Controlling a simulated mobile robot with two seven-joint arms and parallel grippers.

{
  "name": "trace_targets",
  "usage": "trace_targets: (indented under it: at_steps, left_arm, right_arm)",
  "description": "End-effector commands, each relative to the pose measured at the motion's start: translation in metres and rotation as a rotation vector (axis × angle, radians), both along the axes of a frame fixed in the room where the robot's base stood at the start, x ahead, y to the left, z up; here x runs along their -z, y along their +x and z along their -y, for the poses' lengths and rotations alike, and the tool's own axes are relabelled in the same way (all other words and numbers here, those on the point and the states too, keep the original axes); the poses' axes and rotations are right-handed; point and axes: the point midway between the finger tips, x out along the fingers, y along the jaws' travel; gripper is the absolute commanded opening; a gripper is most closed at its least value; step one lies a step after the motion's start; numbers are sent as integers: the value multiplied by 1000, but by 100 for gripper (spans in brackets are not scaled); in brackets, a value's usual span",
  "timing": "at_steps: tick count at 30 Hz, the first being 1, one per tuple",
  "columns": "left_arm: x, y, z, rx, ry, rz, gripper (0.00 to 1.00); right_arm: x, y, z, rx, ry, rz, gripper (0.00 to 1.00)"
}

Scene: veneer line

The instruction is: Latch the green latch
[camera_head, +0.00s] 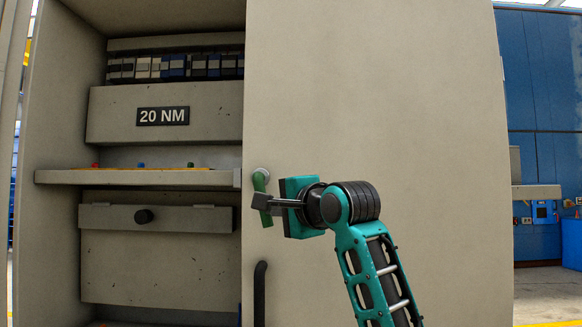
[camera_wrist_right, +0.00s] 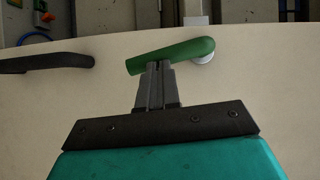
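The green latch (camera_head: 266,216) is a lever on the large beige door, hanging nearly straight down from a round pale pivot in the head view. In the right wrist view the green latch (camera_wrist_right: 180,53) lies across the picture, its pivot end at the right. My right gripper (camera_head: 262,202) is at the lever, covering its middle part in the head view. In the right wrist view the fingers of my right gripper (camera_wrist_right: 158,68) are together, their tips overlapping the lever near its free end; exact contact is unclear. My left gripper is out of view.
The beige door (camera_head: 400,130) covers the cabinet's right side. A black handle (camera_head: 260,295) stands below the latch. Left of the door, open cabinet space shows a shelf (camera_head: 140,178) and a panel marked 20 NM (camera_head: 163,116). Blue equipment (camera_head: 543,70) stands at the far right.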

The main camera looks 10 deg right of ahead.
Motion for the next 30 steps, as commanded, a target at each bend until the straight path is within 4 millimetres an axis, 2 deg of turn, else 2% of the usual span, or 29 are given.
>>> trace_targets:
  at_steps: [10, 30]
  left_arm:
    - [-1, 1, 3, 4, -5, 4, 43]
    - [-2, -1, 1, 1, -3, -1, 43]
  right_arm:
    - [5, 4, -4, 9, 117, 34, 0]
    - [4, 5, -4, 10, 131, 39, 0]
